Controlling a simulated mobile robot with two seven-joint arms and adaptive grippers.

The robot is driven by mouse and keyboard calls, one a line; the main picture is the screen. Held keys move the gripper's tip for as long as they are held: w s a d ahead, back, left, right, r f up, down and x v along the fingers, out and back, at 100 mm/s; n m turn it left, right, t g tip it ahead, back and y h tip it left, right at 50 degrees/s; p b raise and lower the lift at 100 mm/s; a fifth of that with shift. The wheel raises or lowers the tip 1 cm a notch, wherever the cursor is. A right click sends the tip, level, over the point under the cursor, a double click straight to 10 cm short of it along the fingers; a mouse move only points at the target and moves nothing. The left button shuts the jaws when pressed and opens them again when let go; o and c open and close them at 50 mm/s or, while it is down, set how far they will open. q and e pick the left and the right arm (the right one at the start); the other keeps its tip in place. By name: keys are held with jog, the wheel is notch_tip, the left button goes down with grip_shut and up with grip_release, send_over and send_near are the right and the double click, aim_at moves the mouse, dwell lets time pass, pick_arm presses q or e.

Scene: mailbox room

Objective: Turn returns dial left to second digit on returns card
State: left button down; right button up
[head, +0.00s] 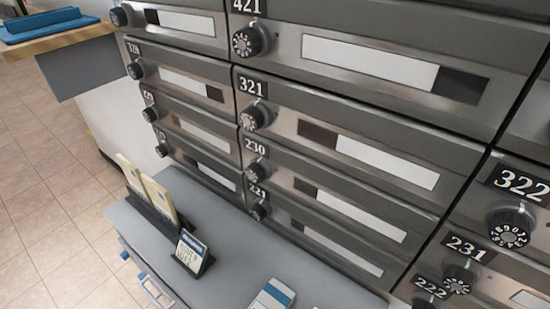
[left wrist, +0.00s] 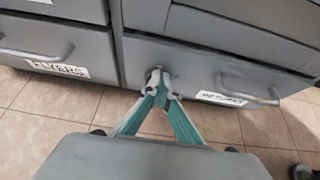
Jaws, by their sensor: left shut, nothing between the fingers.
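In the left wrist view, a grey drawer (left wrist: 205,60) has a label (left wrist: 220,97) that seems to read RETURNS. A small dark dial or knob (left wrist: 155,74) shows on its front, left of the label, mostly hidden behind my fingertips. My left gripper (left wrist: 157,90) is shut, its teal fingers meeting at this dial; I cannot tell whether they touch it. The dial's digits cannot be read. In the head view a small blue and white card (head: 191,252) stands in a dark holder on the grey cabinet top; its text is too small to read. Neither gripper shows in the head view.
The returns drawer has a bar handle (left wrist: 250,95). A drawer labelled FLYERS (left wrist: 60,69) is at left. Numbered mailboxes with dials (head: 250,41) rise behind the cabinet top (head: 235,275), which holds upright booklets (head: 150,190). Tiled floor (head: 45,170) is open at left.

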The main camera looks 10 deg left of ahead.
pick_arm(q)
jog(key=shift+w+a+f, duration=0.1)
jog(key=shift+w+a, duration=0.3)
jog(key=shift+a, duration=0.25)
dwell(0.3)
jog(key=s+a, duration=0.3)
jog(key=s, duration=0.2)
jog(key=shift+a+r, duration=0.15)
jog(key=shift+r, duration=0.25)
dwell(0.6)
